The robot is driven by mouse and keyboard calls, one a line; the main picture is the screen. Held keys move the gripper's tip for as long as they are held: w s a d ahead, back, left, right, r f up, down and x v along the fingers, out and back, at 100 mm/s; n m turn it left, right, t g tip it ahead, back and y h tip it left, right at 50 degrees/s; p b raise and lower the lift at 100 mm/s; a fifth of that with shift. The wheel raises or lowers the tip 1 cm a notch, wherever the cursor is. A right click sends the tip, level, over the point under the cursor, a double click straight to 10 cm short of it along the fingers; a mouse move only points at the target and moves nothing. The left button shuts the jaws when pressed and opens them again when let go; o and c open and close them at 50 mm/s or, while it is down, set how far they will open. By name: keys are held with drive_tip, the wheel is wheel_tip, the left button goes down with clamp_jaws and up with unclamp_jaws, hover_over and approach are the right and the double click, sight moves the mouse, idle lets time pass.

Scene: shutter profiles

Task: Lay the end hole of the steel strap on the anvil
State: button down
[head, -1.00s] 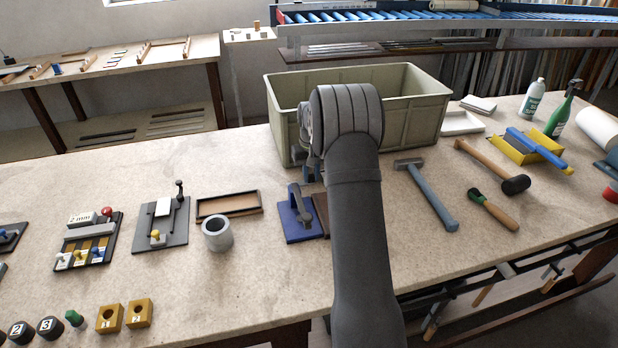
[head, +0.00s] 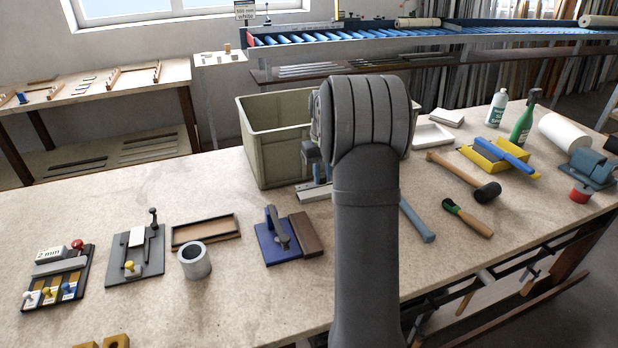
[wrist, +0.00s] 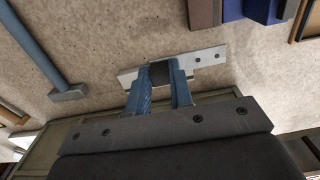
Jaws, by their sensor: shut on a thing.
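My gripper (wrist: 161,80) is shut on the steel strap (wrist: 205,60), a flat light-grey bar. The fingers grip it near its middle around a dark piece. The strap's right part shows small holes towards its end in the wrist view. In the head view the strap (head: 312,193) is partly hidden by my arm, in front of the green bin. A blue plate with a grey lever (head: 278,240) and a brown block (head: 306,235) beside it lie nearer the front; they also show at the top right of the wrist view. I cannot tell for certain which thing is the anvil.
The green bin (head: 262,150) stands just behind the strap. A hammer (head: 417,222) lies right of my arm. A grey cylinder (head: 195,262), a shallow wooden tray (head: 206,231) and fixtures stand left.

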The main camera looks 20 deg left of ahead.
drive_tip(key=s+d, duration=0.5)
drive_tip(key=s, duration=0.1)
drive_tip(key=shift+s+d+r, duration=0.2)
drive_tip(key=shift+s+d, duration=0.1)
drive_tip(key=shift+d, duration=0.05)
drive_tip(key=shift+f, duration=4.15)
drive_tip(key=shift+s+a, duration=3)
drive_tip(key=shift+f, duration=0.25)
drive_tip(key=c, duration=1.2)
unclamp_jaws()
